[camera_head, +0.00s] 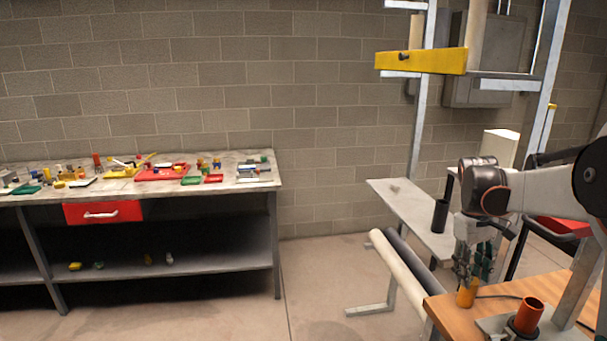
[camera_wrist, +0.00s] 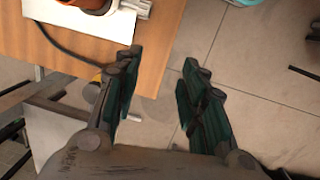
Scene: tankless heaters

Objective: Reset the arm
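My arm comes in from the right edge of the head view. My gripper (camera_head: 474,268) hangs pointing down near the left end of a wooden tabletop (camera_head: 560,290). In the wrist view my gripper (camera_wrist: 158,95) has its two green-padded fingers spread apart, with only floor and the tabletop edge seen between them. It holds nothing. A yellow-orange cylinder (camera_head: 466,292) stands on the tabletop just below the fingers in the head view; in the wrist view a bit of yellow shows beside the left finger, mostly hidden.
An orange-red cup-like cylinder (camera_head: 528,314) stands on a plate on the tabletop. A metal frame with a yellow beam (camera_head: 420,61) and a grey shelf (camera_head: 415,215) rise behind. A cluttered workbench (camera_head: 262,183) stands at left. Open floor (camera_head: 325,265) lies between.

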